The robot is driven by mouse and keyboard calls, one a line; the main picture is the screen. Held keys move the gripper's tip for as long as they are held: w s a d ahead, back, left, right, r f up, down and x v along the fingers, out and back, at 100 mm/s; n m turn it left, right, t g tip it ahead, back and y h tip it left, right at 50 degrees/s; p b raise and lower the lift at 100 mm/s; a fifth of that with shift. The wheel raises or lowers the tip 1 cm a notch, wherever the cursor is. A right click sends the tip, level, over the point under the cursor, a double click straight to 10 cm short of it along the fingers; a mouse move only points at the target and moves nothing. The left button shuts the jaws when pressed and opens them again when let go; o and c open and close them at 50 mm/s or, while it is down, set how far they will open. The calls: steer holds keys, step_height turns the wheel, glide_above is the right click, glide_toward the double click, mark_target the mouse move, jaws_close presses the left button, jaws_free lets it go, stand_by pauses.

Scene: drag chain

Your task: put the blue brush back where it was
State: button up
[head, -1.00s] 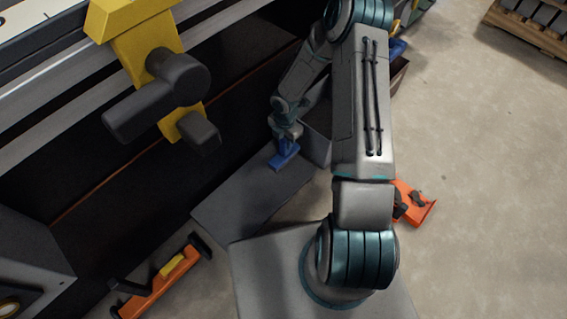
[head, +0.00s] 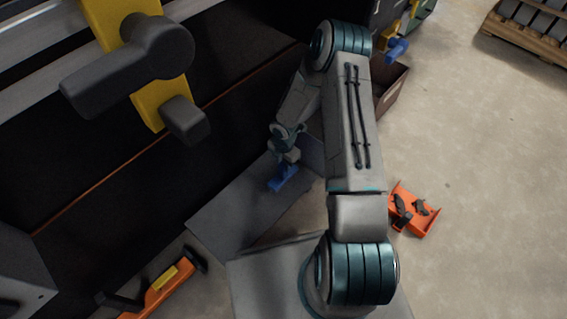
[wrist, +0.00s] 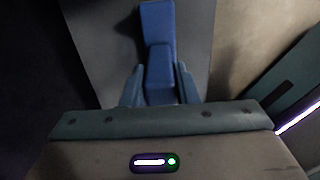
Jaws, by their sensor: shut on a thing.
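The blue brush (head: 283,179) is in my gripper (head: 284,164), over the grey flat board beside the dark bench in the head view. In the wrist view the brush (wrist: 158,45) sits between the two teal fingers of my gripper (wrist: 159,86), which are shut on it. Its long blue body points away from the palm, over the grey surface. I cannot tell whether the brush touches the board (head: 225,218) or hangs just above it. My arm hides part of the area to the right of the brush.
A yellow clamp with a dark handle (head: 135,65) juts out at upper left. An orange bin (head: 425,222) with dark pieces lies on the floor at right. An open box (head: 391,92) and another blue item (head: 397,50) are behind my arm. An orange-and-yellow tool (head: 165,282) lies at lower left.

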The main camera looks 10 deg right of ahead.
steer(key=o, duration=0.9)
step_height(320, 180, up, 12)
steer(key=p, duration=0.5)
steer(key=shift+r, duration=0.1)
